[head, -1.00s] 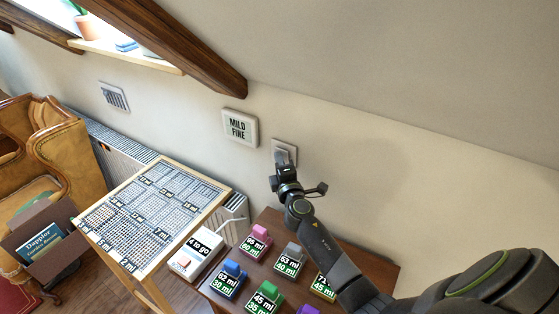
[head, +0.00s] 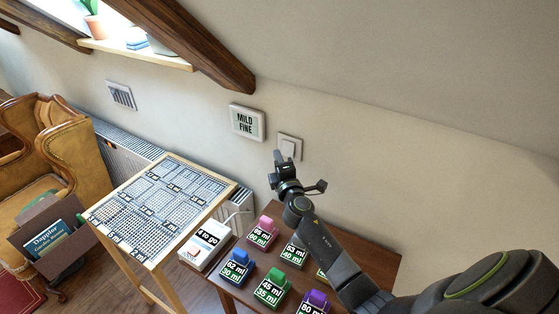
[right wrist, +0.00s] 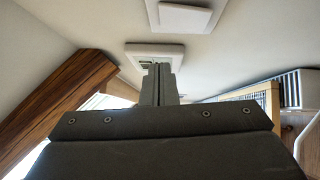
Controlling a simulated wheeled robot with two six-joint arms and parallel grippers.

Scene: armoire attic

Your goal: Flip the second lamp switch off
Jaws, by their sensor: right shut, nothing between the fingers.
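My left gripper is not in view.
Below stand a table (head: 352,246) with several coloured labelled blocks, a gridded board (head: 165,205), a "4 to go" counter (head: 205,244) and a radiator (head: 130,150). A wooden beam (head: 190,45) crosses the upper left.

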